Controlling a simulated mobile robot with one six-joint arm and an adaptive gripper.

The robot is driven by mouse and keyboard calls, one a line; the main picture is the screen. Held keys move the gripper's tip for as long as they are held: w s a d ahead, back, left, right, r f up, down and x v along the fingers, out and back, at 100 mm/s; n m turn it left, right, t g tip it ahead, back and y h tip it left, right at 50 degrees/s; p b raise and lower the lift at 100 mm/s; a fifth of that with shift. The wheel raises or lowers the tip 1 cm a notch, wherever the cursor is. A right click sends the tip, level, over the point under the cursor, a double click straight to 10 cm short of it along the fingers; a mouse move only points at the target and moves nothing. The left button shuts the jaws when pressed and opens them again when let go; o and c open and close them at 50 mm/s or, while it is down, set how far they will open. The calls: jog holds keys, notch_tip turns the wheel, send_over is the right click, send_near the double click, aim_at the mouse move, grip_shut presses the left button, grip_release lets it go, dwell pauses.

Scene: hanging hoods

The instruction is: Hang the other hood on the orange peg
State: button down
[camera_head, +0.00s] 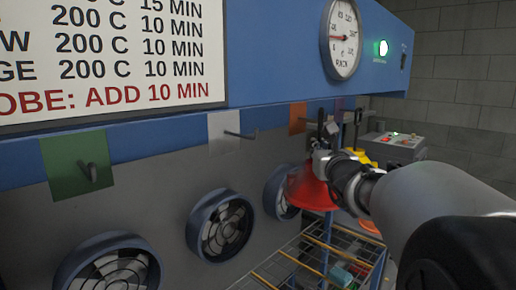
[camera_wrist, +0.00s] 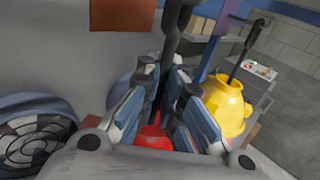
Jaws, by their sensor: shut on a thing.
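My gripper (camera_head: 322,150) is shut on the dark handle of a red hood (camera_head: 309,188). In the wrist view, my gripper's blue fingers (camera_wrist: 160,105) close around the dark handle, with a bit of the red hood (camera_wrist: 153,138) below. The hood is held in the air, flared side down, in front of the grey machine wall. The orange plate (camera_head: 298,117) is just above and left of my gripper; it also shows in the wrist view (camera_wrist: 122,15). Its peg is not clearly visible. A yellow hood (camera_wrist: 230,105) with a dark handle is to the right, partly hidden in the head view.
A green plate (camera_head: 78,163) and a white plate (camera_head: 224,131) carry empty pegs. Round fans (camera_head: 222,226) line the wall below. A wire rack (camera_head: 318,250) stands below the hood. A grey control box (camera_head: 394,147) is behind my arm.

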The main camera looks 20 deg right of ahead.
jog(key=shift+f+b, duration=0.85)
jog(key=shift+b, duration=0.15)
jog(key=c, duration=1.7)
grip_release()
jog(key=shift+o, duration=0.2)
jog(key=shift+f, duration=0.1)
jog(key=shift+s, duration=0.15)
